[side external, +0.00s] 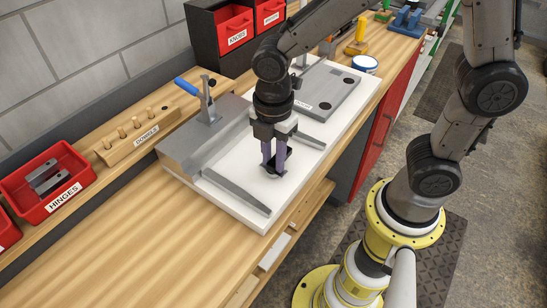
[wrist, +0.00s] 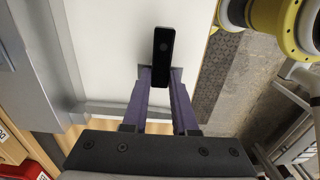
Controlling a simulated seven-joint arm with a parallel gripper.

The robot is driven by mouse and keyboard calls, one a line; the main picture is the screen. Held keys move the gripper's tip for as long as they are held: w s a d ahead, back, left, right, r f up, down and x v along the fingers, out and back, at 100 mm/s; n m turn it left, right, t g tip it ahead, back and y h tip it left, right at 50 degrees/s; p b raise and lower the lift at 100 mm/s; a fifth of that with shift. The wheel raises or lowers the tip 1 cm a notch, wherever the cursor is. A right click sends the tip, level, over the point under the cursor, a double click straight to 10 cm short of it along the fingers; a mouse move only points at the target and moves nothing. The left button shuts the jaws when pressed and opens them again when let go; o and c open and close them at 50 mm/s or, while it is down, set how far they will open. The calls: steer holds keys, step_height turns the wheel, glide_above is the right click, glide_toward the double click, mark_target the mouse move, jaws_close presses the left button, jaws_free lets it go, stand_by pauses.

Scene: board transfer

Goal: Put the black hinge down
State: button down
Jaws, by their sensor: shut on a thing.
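The black hinge (wrist: 163,50) is a dark, narrow piece with a round spot on its face in the wrist view. My gripper (wrist: 160,76) is shut on its near end with purple fingers, and the hinge sticks out beyond the fingertips. In the side view my gripper (side external: 274,160) points down over the white board (side external: 232,202), with the black hinge (side external: 266,184) at its fingertips. The hinge is low over the board's bare part; I cannot tell if it touches. The fingers partly hide it.
A grey raised bar (side external: 236,191) runs along the board's left part. A grey block with a blue-handled clamp (side external: 202,98) stands behind. A grey plate (side external: 325,92) lies at the board's far end. The red HINGES bin (side external: 62,190) and a dowel rack (side external: 138,137) are at left.

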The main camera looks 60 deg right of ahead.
mark_target(273, 161)
steer(key=shift+f, duration=0.35)
steer(key=c, duration=0.7)
jaws_free()
steer(key=shift+f, duration=0.15)
step_height(273, 161, up, 11)
steer(key=s+d+r+m+t, duration=0.2)
steer(key=s+d+m+t, duration=0.3)
steer(key=s+d+m, duration=0.6)
steer(key=m, duration=0.7)
steer(key=shift+r+t, duration=0.2)
steer(key=shift+t, duration=0.1)
